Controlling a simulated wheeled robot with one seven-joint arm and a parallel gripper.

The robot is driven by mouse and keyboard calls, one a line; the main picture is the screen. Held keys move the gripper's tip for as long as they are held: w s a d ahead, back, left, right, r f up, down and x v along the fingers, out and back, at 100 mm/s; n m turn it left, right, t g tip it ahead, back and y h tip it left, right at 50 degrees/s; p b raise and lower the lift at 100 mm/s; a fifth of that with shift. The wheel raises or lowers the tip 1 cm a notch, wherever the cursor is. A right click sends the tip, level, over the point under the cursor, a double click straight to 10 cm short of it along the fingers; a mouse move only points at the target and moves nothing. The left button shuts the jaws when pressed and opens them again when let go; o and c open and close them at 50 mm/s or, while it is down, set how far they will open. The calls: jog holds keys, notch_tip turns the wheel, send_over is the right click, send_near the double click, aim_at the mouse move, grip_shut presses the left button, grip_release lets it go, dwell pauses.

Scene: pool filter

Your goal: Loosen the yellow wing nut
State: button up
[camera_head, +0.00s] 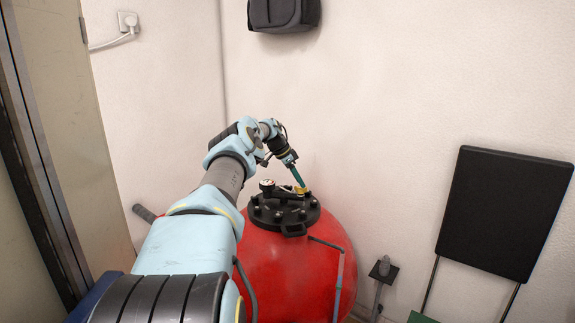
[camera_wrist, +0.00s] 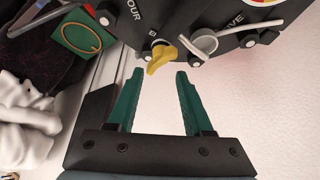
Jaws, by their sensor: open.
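The yellow wing nut (camera_wrist: 160,56) sits on the edge of the black filter lid in the wrist view, just beyond the fingertips. It is small in the head view (camera_head: 301,190), at the right side of the lid (camera_head: 277,218). My gripper (camera_wrist: 154,76) is open, its two green fingers apart with nothing between them. The nut lies in front of the gap, and I cannot tell whether a finger touches it. In the head view my gripper (camera_head: 300,184) reaches down to the nut from above and hides part of it.
The lid tops a red tank (camera_head: 290,262) and carries several bolts and a gauge (camera_head: 267,186). A dark folding chair or panel (camera_head: 505,212) leans on the right wall. A black box (camera_head: 283,14) hangs above.

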aim_at(301, 190)
jog(key=shift+f, duration=0.15)
jog(key=shift+f+b, duration=0.9)
jog(key=shift+f, duration=0.3)
jog(key=shift+c, duration=0.3)
grip_shut()
